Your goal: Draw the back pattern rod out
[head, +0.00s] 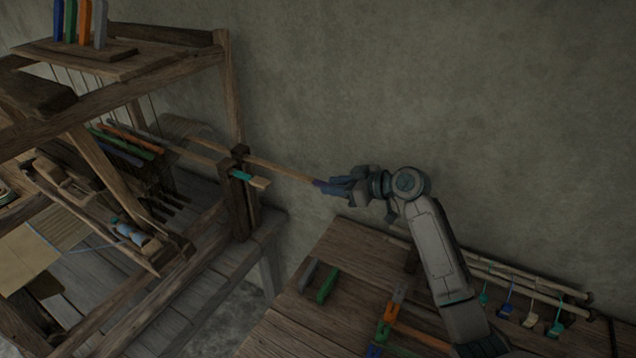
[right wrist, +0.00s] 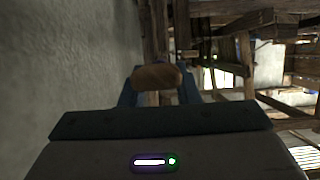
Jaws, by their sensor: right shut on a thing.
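The back pattern rod (head: 285,172) is a thin wooden rod reaching right from the loom's upright post (head: 240,200), with a purple band near its right end. My right gripper (head: 328,187) is shut on that end, in front of the grey wall. In the right wrist view the rod's rounded brown end (right wrist: 157,76) sits between the blue fingers. The rod's left part runs behind the post into the loom. A second rod end (head: 259,183) with a teal band sticks out of the post, lower and nearer. My left gripper is not in view.
The wooden loom frame (head: 150,68) fills the left. A wooden table (head: 290,335) at the lower right bears coloured pieces and, at its back, long rods (head: 540,285) with hanging tags. The wall lies close behind my right arm.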

